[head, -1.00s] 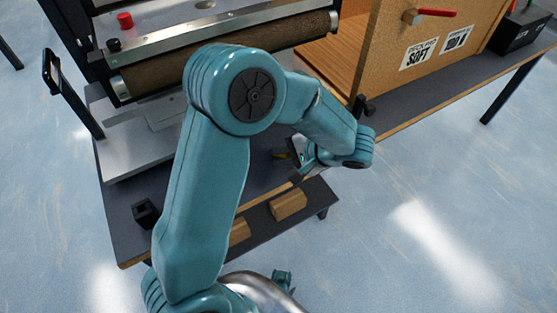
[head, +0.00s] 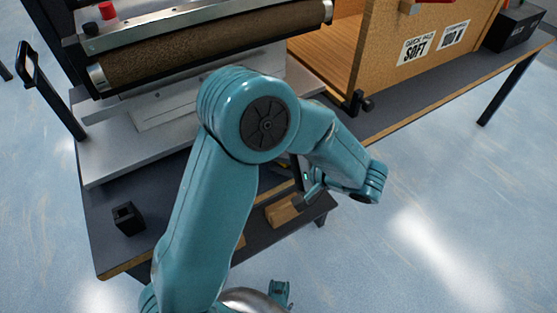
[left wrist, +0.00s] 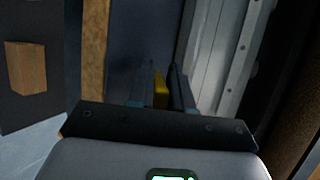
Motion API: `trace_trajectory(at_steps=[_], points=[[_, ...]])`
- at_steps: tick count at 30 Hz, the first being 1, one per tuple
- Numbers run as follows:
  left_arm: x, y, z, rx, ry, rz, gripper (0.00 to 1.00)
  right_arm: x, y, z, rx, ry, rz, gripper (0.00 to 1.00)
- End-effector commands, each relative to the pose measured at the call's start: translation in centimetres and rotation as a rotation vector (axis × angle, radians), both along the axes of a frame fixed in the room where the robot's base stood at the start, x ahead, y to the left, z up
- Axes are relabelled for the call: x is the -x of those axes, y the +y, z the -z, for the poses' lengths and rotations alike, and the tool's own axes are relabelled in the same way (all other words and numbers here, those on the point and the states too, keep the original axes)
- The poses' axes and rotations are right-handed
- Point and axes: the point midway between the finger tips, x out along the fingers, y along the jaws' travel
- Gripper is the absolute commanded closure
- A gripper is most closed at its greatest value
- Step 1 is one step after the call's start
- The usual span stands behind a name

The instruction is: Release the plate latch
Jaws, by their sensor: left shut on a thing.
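My left gripper (left wrist: 159,82) is shut on a narrow yellow piece (left wrist: 161,92), which stands between its two dark fingers in the left wrist view. I cannot tell whether this piece is the plate latch. A flat metal plate (head: 120,150) lies under the brown roller (head: 210,42) of the press. A metal strip with rivets or screws (left wrist: 228,55) runs just right of the fingers in the left wrist view. My right gripper is not seen.
A small black holder (head: 128,219) sits on the bench's front left corner. A wooden cabinet (head: 370,75) with labels stands at the right.

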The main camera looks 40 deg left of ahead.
Motion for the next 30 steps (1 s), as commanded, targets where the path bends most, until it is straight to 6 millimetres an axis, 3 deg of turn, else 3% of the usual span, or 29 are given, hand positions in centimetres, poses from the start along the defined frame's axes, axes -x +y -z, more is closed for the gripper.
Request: trace_trajectory(at_steps=[4, 5, 6, 7, 23, 30], points=[[0.0, 0.0, 0.1, 0.001, -0.003, 0.001, 1.00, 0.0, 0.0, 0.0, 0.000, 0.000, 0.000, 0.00], [0.0, 0.0, 0.1, 0.001, -0.003, 0.001, 0.74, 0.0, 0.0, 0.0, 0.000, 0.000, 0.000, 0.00], [0.0, 0.0, 0.1, 0.002, -0.003, 0.001, 0.61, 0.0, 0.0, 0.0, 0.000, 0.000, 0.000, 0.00], [0.0, 0.0, 0.1, 0.002, -0.002, 0.000, 0.60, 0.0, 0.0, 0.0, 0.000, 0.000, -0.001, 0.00], [0.0, 0.0, 0.0, 0.011, 0.004, -0.001, 0.60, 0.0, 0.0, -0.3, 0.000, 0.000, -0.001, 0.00], [-0.1, 0.6, -1.9, 0.163, 0.044, -0.006, 0.60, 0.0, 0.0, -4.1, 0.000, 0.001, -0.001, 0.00]])
